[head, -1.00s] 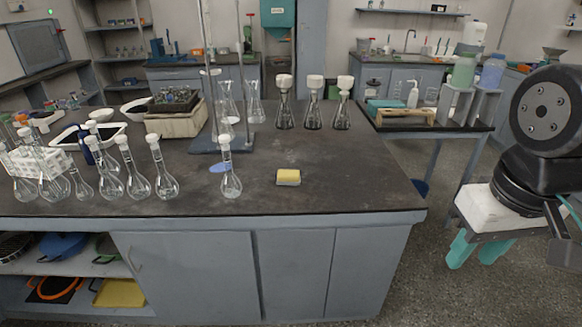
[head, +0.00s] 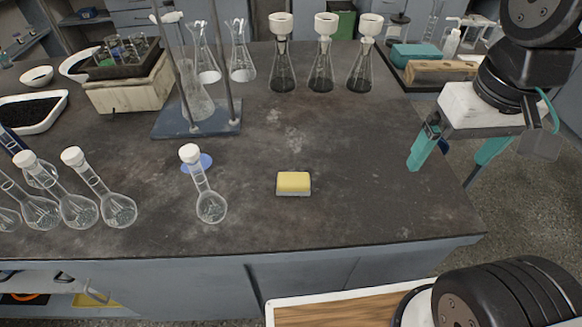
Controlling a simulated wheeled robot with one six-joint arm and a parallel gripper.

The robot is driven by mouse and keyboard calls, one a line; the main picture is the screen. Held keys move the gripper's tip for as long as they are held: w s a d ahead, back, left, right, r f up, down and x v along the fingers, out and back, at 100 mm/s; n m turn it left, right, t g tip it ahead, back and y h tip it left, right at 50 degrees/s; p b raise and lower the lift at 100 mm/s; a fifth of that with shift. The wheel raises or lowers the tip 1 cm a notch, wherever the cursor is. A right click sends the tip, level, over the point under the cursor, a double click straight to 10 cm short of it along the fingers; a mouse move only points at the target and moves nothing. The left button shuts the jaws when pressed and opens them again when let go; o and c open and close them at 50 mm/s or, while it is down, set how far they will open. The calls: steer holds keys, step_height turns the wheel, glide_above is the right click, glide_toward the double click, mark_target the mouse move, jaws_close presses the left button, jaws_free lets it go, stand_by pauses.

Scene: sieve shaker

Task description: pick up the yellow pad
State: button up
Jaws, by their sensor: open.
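The yellow pad (head: 294,183) is a small block with a yellow top and a greyish lower layer. It lies flat on the dark bench top (head: 350,215), near its front edge, with clear bench around it. My gripper (head: 452,158) is at the right, by the bench's right edge, to the right of the pad and apart from it. Its two teal fingers are spread wide, with nothing between them.
A stoppered flask (head: 210,205) stands left of the pad, beside a blue disc (head: 197,163). A stand with a blue base (head: 200,121) is behind. Several white-topped flasks (head: 321,70) stand at the back. Bench between pad and gripper is clear.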

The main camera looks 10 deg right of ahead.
steer(key=shift+o, duration=0.2)
steer(key=w+a+f, duration=0.3)
steer(key=w+a, duration=0.1)
steer(key=w, duration=0.4)
steer(key=shift+w+a, duration=0.15)
steer(key=shift+a, duration=0.05)
steer(key=m+g, duration=0.1)
glide_above(293, 179)
steer(key=f, duration=1.5)
steer(key=shift+s+d+f, duration=0.2)
steer(key=shift+d+f, duration=0.05)
steer(key=shift+d, duration=0.05)
steer(key=f, duration=0.7)
steer(key=shift+w+a+f, duration=0.15)
steer(key=shift+w+a, duration=0.1)
steer(key=shift+f, duration=0.4)
steer(key=c, duration=1)
